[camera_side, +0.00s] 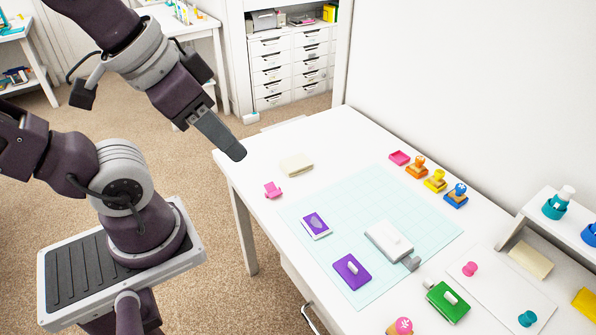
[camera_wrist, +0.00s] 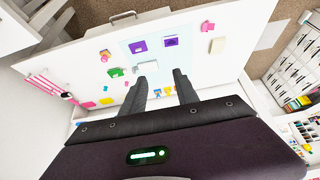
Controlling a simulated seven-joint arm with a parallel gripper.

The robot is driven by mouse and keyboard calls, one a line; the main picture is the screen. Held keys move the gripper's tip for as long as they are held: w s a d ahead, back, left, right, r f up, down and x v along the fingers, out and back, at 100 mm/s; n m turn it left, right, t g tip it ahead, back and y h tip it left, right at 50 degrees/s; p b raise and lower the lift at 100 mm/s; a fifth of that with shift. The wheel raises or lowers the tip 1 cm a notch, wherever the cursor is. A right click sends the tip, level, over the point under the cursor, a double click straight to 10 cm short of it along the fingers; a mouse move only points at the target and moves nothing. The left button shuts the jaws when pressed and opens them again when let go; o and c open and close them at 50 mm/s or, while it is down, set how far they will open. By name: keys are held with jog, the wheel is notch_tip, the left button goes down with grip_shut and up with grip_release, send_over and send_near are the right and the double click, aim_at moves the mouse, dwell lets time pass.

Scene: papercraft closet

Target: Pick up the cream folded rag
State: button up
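The cream folded rag (camera_side: 296,164) lies flat near the far left part of the white table in the side view. It also shows in the wrist view (camera_wrist: 217,46), above and to the right of my fingers. My gripper (camera_side: 235,151) hangs in the air above the table's left end, left of the rag and apart from it. In the wrist view my gripper (camera_wrist: 159,76) has its two fingers spread with nothing between them.
A pink holder (camera_side: 272,190) lies close to the rag. A pale cutting mat (camera_side: 370,215) carries purple pads (camera_side: 352,271) and a white block (camera_side: 388,240). Several stamps stand along the wall side, including an orange one (camera_side: 417,167). The table around the rag is mostly clear.

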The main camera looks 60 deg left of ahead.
dwell(0.4)
jog(key=o, duration=1.4)
jog(key=w+a+r+n+g, duration=0.1)
jog(key=w+n, duration=0.1)
jog(key=w, duration=0.3)
jog(key=w+a+r+n, duration=0.1)
jog(key=w+a+n, duration=0.1)
jog(key=w, duration=0.2)
jog(key=n+g, duration=0.5)
jog(key=n, duration=0.8)
send_over(296, 162)
jog(key=f, duration=3.1)
jog(key=shift+w+d, duration=0.1)
jog(key=shift+d, duration=0.25)
jog(key=f, duration=0.7)
jog(key=shift+a+f, duration=0.2)
jog(key=shift+a, duration=0.2)
